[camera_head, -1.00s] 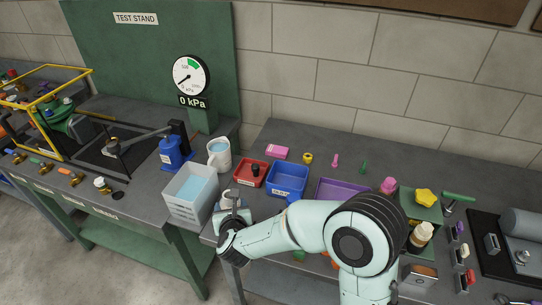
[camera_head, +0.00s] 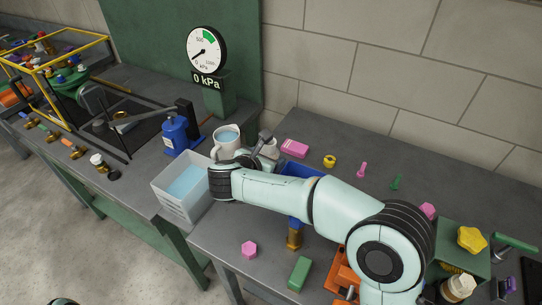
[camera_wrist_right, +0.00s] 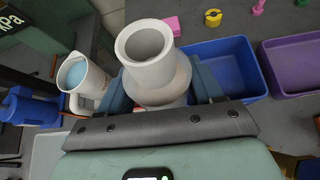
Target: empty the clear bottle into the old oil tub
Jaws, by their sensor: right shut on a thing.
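My right gripper (camera_head: 258,150) is shut on a pale grey-white bottle (camera_wrist_right: 150,75), which I take to be the clear bottle. In the right wrist view its round open mouth faces the camera, and its lower part is hidden by the gripper. In the head view the bottle (camera_head: 270,148) shows only partly, behind the wrist. A white, open-topped tub (camera_head: 183,212) with pale blue liquid stands left of my right wrist; I cannot read any label marking it as the old oil tub. My left gripper is not in view.
A white jug (camera_head: 226,147) with blue liquid stands close left of the gripper. Blue bin (camera_wrist_right: 225,62) and purple bin (camera_wrist_right: 292,68) lie right of the held bottle. A pressure gauge (camera_head: 207,50) rises behind.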

